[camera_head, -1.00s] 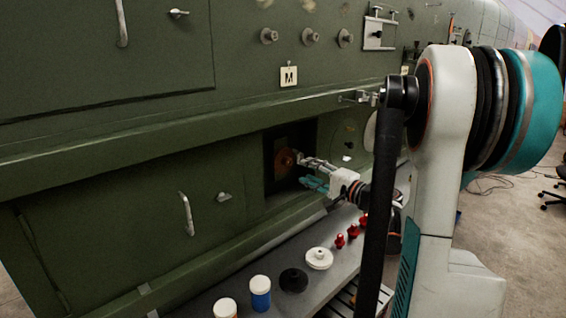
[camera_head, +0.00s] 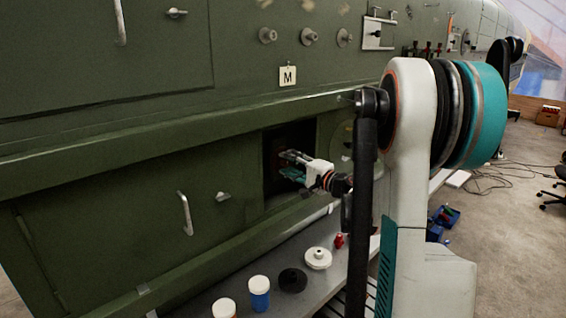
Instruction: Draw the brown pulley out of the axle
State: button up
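The brown pulley (camera_head: 278,147) sits in the dark square recess in the green fuselage side. Only a dim reddish-brown patch of it shows, in shadow behind my gripper. The axle cannot be made out. My gripper (camera_head: 283,163) reaches into the recess from the right, its fingertips close to the pulley. Its fingers stand apart, one above the other, with a dark gap between them. Whether they touch the pulley cannot be told.
A grey shelf (camera_head: 262,270) below the recess holds a white-and-blue jar (camera_head: 260,291), a white-lidded jar (camera_head: 224,308), a black disc (camera_head: 292,280), a white flanged piece (camera_head: 318,258) and a red piece (camera_head: 339,241). The recess edges (camera_head: 318,150) lie close around my gripper.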

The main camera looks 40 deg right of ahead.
jog(key=shift+c, duration=0.5)
grip_shut()
jog(key=shift+s+d, duration=0.15)
jog(key=shift+s, duration=2.05)
jog(key=s, duration=0.2)
jog(key=shift+s+d+b, duration=0.1)
jog(key=shift+s+b, duration=0.2)
jog(key=shift+s, duration=0.05)
